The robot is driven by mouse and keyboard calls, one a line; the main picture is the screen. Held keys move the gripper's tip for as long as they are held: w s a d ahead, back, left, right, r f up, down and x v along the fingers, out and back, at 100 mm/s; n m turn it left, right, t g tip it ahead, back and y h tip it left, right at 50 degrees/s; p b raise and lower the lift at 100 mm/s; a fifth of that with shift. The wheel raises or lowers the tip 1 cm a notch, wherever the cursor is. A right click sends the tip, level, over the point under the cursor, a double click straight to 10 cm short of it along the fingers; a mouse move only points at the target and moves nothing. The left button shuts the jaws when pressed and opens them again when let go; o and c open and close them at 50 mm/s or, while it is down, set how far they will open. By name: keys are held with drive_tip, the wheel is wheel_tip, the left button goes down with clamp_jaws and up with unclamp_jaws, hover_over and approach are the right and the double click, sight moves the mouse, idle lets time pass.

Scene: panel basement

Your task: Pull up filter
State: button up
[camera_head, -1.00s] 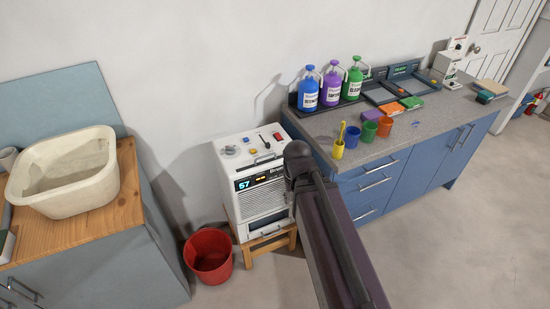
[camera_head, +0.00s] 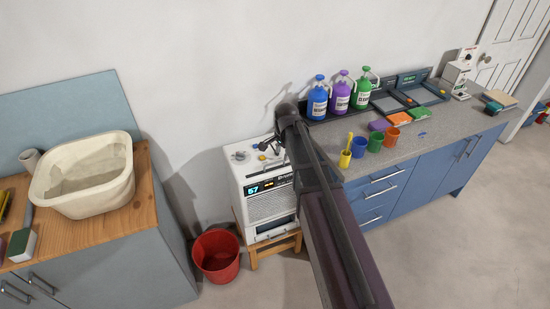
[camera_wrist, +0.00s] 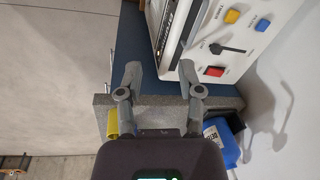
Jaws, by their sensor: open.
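A white boxy machine (camera_head: 262,196) with a lit blue display reading 57 stands on a wooden stool. Its front has a grille and a dark lower slot. Its top carries coloured knobs. In the wrist view, the machine's top panel (camera_wrist: 243,48) shows a yellow knob (camera_wrist: 232,16), a blue knob (camera_wrist: 262,25), a black lever (camera_wrist: 228,49) and a red switch (camera_wrist: 214,71). I cannot make out which part is the filter. My gripper (camera_wrist: 160,70) is open and empty, with its fingers beside the machine's edge. In the head view my arm hides most of it.
The blue counter (camera_head: 395,190) is close on the right, with bottles and coloured cups (camera_head: 358,147) near its left end. A red bucket (camera_head: 216,256) stands left of the stool. A wooden-topped cabinet (camera_head: 150,205) with a cream basin (camera_head: 84,175) is farther left.

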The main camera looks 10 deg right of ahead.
drive_tip(key=w+m, duration=0.1)
drive_tip(key=w, duration=0.1)
drive_tip(key=w+r+m, duration=0.1)
drive_tip(key=w+a+m+p, duration=0.1)
drive_tip(key=w, duration=0.1)
drive_tip(key=shift+w+r, duration=0.25)
drive_tip(key=shift+w, duration=0.05)
drive_tip(key=shift+f, duration=0.15)
drive_tip(key=w+f+b, duration=0.1)
drive_tip(key=f+b, duration=0.7)
drive_tip(key=b, duration=0.1)
drive_tip(key=w+f+b, duration=0.1)
drive_tip(key=f+b, duration=0.3)
drive_tip(key=f, duration=0.1)
drive_tip(key=shift+w+a+f+b, duration=0.1)
drive_tip(key=shift+w+a+b, duration=0.2)
drive_tip(key=shift+a, duration=0.05)
idle(0.5)
clamp_jaws()
